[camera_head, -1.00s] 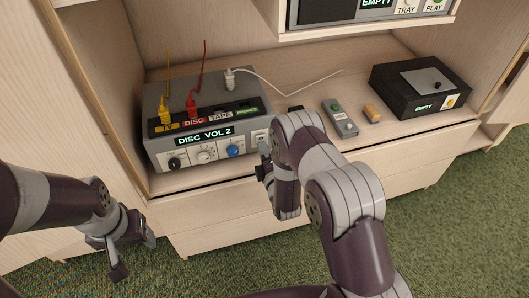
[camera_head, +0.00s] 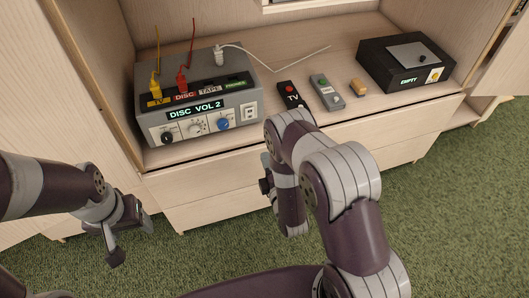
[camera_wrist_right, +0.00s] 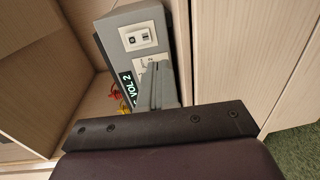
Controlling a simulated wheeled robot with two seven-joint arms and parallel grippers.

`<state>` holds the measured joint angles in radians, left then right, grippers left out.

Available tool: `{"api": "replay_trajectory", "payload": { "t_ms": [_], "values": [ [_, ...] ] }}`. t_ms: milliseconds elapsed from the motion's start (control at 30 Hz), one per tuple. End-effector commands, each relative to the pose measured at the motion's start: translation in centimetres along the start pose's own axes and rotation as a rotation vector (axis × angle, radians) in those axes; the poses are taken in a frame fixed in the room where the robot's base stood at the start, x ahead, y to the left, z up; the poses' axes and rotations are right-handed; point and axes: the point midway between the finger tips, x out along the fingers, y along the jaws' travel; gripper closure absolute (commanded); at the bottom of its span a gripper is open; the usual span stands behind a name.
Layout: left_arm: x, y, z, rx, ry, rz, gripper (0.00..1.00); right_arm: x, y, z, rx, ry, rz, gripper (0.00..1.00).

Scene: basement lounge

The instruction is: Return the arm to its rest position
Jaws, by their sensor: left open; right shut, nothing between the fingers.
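My right arm reaches in from the lower right, with its gripper (camera_head: 267,176) low in front of the cabinet's drawer fronts, apart from the grey switch box (camera_head: 197,108). In the right wrist view its fingers (camera_wrist_right: 160,88) are together and empty, overlapping the view of the box's front. My left gripper (camera_head: 132,243) is open and empty at the lower left, above the green carpet. The box reads "DISC VOL 2" and has knobs, with yellow, red and white plugs in its top.
A black TV remote (camera_head: 292,96), a grey remote (camera_head: 327,92) and a small tan block (camera_head: 358,88) lie on the cabinet top (camera_head: 300,65). A black player (camera_head: 406,64) reading "EMPTY" stands at right. Green carpet (camera_head: 455,215) is free at lower right.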

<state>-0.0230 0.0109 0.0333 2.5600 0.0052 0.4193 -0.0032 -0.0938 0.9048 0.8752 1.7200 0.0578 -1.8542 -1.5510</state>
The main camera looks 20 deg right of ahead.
Motion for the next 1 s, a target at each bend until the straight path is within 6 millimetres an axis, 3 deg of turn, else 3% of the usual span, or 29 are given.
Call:
{"api": "replay_trajectory", "payload": {
  "t_ms": [500, 567, 600, 700, 767, 867, 1000],
  "values": [
    [0.0, 0.0, 0.0, 0.0, 0.0, 0.0, 0.35, 0.0, 0.0, 0.0, 0.015, 0.0, 0.0, 1.0],
    [0.0, 0.0, 0.0, 0.0, 0.0, 0.0, 0.35, 0.0, -0.9, 0.0, 0.084, -0.003, -0.045, 1.0],
    [0.0, 0.0, 0.0, 0.0, 0.0, 0.0, 0.35, -0.2, -2.7, 0.0, 0.164, -0.012, -0.13, 1.0],
    [0.0, 0.0, 0.0, 0.0, 0.0, 0.0, 0.35, -3.1, -8.9, 0.1, 0.427, -0.112, -0.492, 1.0],
    [0.0, 0.0, 0.0, 0.0, 0.0, 0.0, 0.35, -5.1, -10.6, 0.1, 0.605, -0.237, -0.71, 1.0],
    [0.0, 0.0, 0.0, 0.0, 0.0, 0.0, 0.35, -8.6, -9.6, 0.1, 0.85, -0.504, -0.983, 1.0],
    [0.0, 0.0, 0.0, 0.0, 0.0, 0.0, 0.35, -13.8, -4.0, 0.4, 1.053, -0.875, -1.182, 1.0]
  ]
}}
